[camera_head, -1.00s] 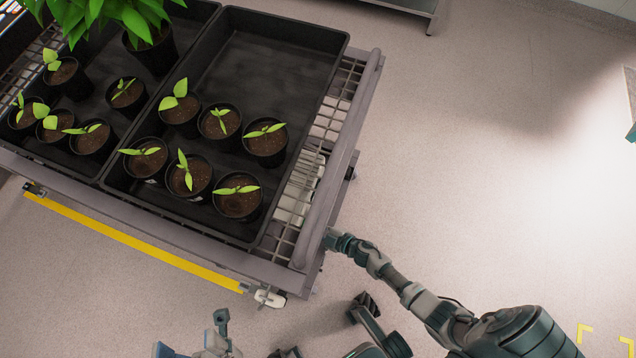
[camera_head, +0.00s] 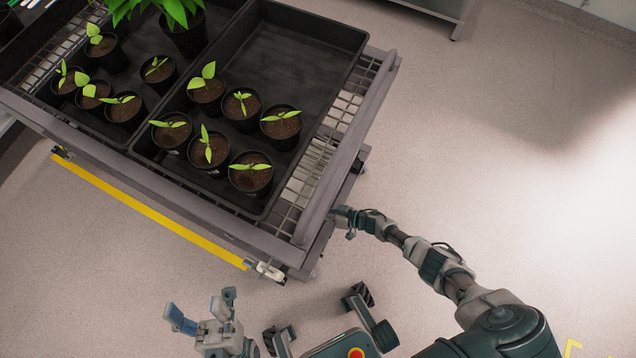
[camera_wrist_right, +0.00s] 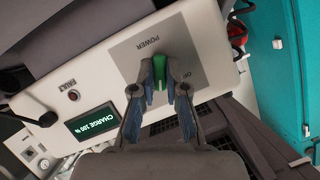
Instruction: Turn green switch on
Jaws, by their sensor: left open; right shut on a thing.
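The green switch (camera_wrist_right: 160,78) is on a grey square of a white panel (camera_wrist_right: 105,60) in the right wrist view, close to the words POWER and OF, the second partly covered. My right gripper (camera_wrist_right: 160,70) is shut on it, one finger on each side. The fingers hide part of the switch, and I cannot tell its position. In the head view my right gripper (camera_head: 343,216) is at the right edge of the cart (camera_head: 345,180); the switch does not show there. My left gripper (camera_head: 200,304) is open and empty, below the cart's front edge.
The panel also has a small display reading CHARGE 100 % (camera_wrist_right: 94,124) and a FAULT light (camera_wrist_right: 73,95). Black trays (camera_head: 300,50) with several potted seedlings (camera_head: 250,175) stand on the cart. Open floor (camera_head: 490,150) lies to the right.

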